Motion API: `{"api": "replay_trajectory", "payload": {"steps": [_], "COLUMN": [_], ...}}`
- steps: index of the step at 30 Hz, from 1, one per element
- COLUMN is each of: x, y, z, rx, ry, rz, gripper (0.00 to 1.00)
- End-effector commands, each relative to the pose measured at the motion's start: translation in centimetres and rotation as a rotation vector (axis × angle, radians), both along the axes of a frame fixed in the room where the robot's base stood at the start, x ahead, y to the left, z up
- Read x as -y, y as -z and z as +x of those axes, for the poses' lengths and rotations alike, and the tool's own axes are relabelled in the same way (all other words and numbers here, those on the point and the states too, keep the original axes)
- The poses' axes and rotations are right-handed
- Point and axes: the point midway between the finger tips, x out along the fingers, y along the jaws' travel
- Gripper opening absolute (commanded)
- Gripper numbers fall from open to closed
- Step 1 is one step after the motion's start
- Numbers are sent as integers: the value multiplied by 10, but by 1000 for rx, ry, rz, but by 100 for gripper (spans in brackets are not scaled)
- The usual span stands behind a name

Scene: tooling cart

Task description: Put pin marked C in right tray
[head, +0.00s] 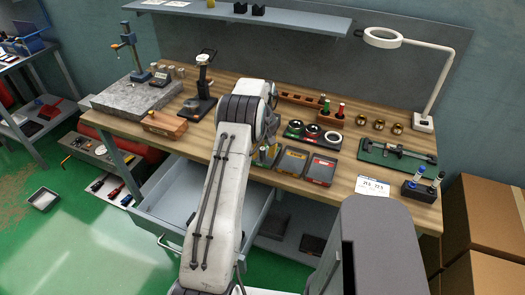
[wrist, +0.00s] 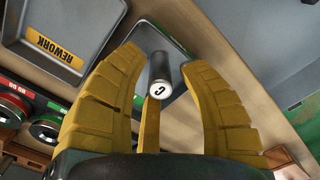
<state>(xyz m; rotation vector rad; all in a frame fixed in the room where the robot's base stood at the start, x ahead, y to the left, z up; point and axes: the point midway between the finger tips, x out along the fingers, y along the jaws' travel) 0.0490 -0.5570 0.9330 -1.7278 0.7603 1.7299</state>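In the wrist view the pin marked C (wrist: 160,78) is dark with a white end face bearing the letter, pointing at the camera. It is over a grey tray (wrist: 143,36), and I cannot tell whether it touches it. My gripper (wrist: 162,52) has yellow fingers on both sides of the pin with gaps showing, so it looks open. A third finger is just below the pin in the picture. In the head view my arm hides the pin and most of my gripper (head: 266,154). The right tray (head: 321,169) has a red label; the tray beside it (head: 290,160) has a yellow label.
The REWORK tray (wrist: 58,42) is left of my gripper in the wrist view. Ring gauges (head: 313,131) stand behind the trays. A caliper (head: 397,152), a white card (head: 372,186) and a black holder (head: 419,190) are to the right. An open drawer (head: 185,205) juts out at the front.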

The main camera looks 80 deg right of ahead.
Motion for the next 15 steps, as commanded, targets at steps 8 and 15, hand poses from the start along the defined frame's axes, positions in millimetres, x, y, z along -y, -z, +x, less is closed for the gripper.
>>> {"api": "replay_trajectory", "payload": {"steps": [8, 15], "x": [0, 1], "y": [-3, -26], "z": [0, 0], "rx": [0, 0], "ry": [0, 0], "rz": [0, -4], "gripper": [37, 37]}}
